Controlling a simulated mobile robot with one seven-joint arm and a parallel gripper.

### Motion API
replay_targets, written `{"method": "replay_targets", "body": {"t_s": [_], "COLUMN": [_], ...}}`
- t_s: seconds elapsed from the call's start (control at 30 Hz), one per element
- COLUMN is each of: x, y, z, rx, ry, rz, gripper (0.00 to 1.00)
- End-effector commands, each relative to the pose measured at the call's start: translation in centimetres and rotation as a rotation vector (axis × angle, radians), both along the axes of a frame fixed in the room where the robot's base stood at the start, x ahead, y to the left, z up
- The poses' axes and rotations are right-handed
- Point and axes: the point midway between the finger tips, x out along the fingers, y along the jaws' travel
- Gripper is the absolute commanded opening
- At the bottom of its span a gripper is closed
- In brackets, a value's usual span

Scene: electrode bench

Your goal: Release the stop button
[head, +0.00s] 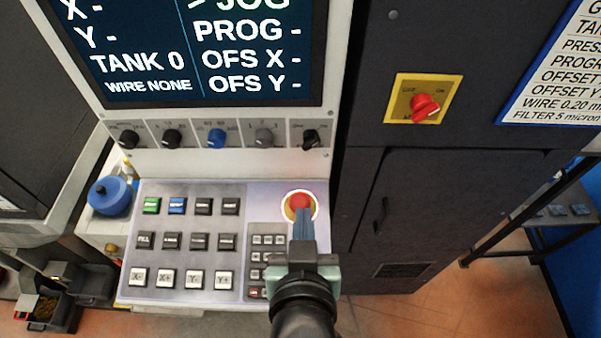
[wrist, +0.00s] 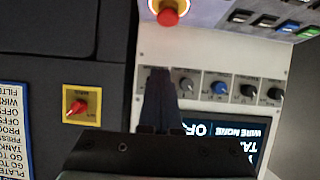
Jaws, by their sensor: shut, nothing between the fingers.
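The stop button (head: 299,201) is a red knob on a yellow disc with a pale glowing ring, at the upper right of the control panel. In the wrist view the red stop button (wrist: 168,16) shows at the top edge, partly cut off. My gripper (head: 303,214) is shut and empty, its blue-grey fingertips just below the knob in the head view. In the wrist view my gripper (wrist: 158,74) points at the panel, with a gap in the picture between its tips and the button. I cannot tell from the head view whether the fingertips touch it.
The control panel (head: 243,200) carries rows of square keys. Above it are several rotary knobs (head: 217,138) and a screen (head: 200,50). A red switch on a yellow plate (head: 424,106) sits on the dark cabinet (head: 370,170) to the right. A blue round container (head: 110,196) stands at left.

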Motion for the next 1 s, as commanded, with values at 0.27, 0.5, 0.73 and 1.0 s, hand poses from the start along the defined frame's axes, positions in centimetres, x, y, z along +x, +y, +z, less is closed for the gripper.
{"method": "replay_targets", "body": {"t_s": [0.27,0.5,0.73,1.0], "x": [-2.4,-2.9,-2.9,-2.0], "y": [0.4,0.6,0.6,0.5], "z": [1.5,1.2,1.2,0.3], "rx": [0.016,0.020,0.019,0.019], "ry": [0.106,0.126,0.125,0.120], "rz": [0.001,0.003,0.002,0.003], "gripper": [0.00,0.00,0.00,0.00]}}
